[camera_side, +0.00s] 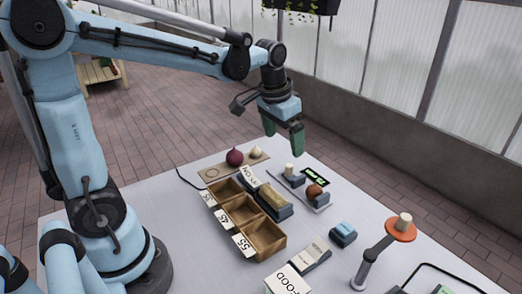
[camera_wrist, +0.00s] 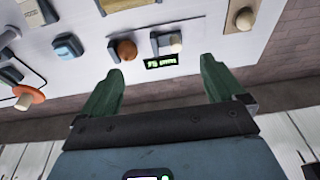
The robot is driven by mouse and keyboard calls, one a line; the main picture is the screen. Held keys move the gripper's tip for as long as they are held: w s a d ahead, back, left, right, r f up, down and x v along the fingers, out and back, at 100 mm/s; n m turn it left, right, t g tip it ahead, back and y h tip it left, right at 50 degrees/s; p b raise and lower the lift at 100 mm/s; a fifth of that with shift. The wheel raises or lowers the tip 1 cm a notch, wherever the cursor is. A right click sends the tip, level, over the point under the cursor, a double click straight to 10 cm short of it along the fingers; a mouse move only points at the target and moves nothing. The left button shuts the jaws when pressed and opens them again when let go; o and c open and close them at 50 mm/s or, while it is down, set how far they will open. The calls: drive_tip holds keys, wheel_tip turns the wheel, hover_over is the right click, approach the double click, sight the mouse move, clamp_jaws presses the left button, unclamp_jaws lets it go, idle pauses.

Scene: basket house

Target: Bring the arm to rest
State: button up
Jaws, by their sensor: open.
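My gripper (camera_side: 283,132) hangs at the end of my raised arm, above the far side of the white table (camera_side: 185,245). Its green fingers point down and stand apart. In the wrist view my gripper (camera_wrist: 160,85) is open, with nothing between the fingers. It touches nothing on the table.
Below are a board (camera_side: 222,170) with a red onion (camera_side: 235,157), wooden bins (camera_side: 240,211), a brown round item (camera_side: 314,191) beside a small green-lit display (camera_side: 315,175), a blue block (camera_side: 343,234) and an orange disc on a stand (camera_side: 401,231). A greenhouse wall (camera_side: 400,50) stands behind.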

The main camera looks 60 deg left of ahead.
drive_tip(key=s+d+t, duration=0.3)
drive_tip(key=s+t, duration=0.1)
drive_tip(key=s, duration=0.6)
drive_tip(key=shift+d+f+t, duration=0.3)
drive_tip(key=shift+d, duration=0.05)
drive_tip(key=shift+s, duration=0.1)
